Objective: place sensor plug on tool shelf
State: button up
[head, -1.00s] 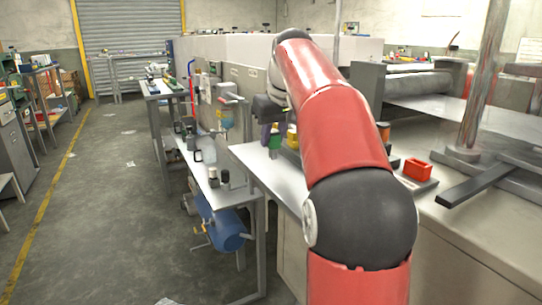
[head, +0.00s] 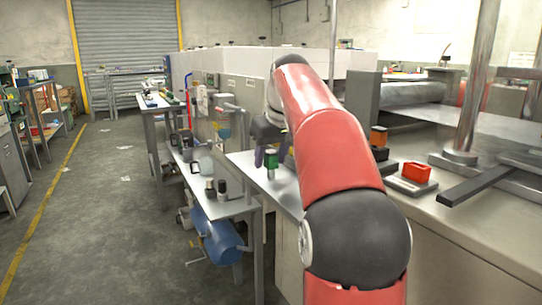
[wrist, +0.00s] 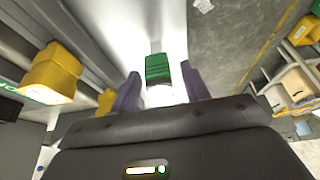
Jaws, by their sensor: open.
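The green piece with a dark top, which looks like the sensor plug (head: 270,163), is at the pale metal tool shelf (head: 285,190) in the head view. In the wrist view the green plug (wrist: 158,68) is between the two purple fingers, with a gap on each side and a grey stem beyond it. My gripper (head: 264,157) is open, close beside the plug in the head view. In the wrist view my gripper (wrist: 158,88) has its fingers on either side of it. The plug's lower end seems to meet the shelf, but contact is hard to tell.
Yellow parts (wrist: 55,72) lie left of the gripper in the wrist view. A red box (head: 416,171) and an orange-topped item (head: 378,138) sit on the counter at right. A lower bench (head: 215,195) holds jars.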

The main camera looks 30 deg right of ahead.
jog(key=shift+r, duration=0.25)
jog(key=p+v, duration=0.4)
jog(key=v, duration=0.7)
jog(key=shift+s+r, duration=0.15)
jog(key=shift+r, duration=0.25)
jog(key=s+a+f, duration=1.4)
jog(key=s+f, duration=0.1)
jog(key=s+a+f, duration=0.1)
jog(key=s+f, duration=0.3)
jog(key=f, duration=0.2)
jog(key=s+a+f+t, duration=0.1)
jog(key=s+f, duration=0.2)
jog(key=f, duration=0.3)
jog(key=shift+s+f, duration=0.3)
jog(key=shift+s, duration=0.1)
jog(key=shift+c, duration=0.4)
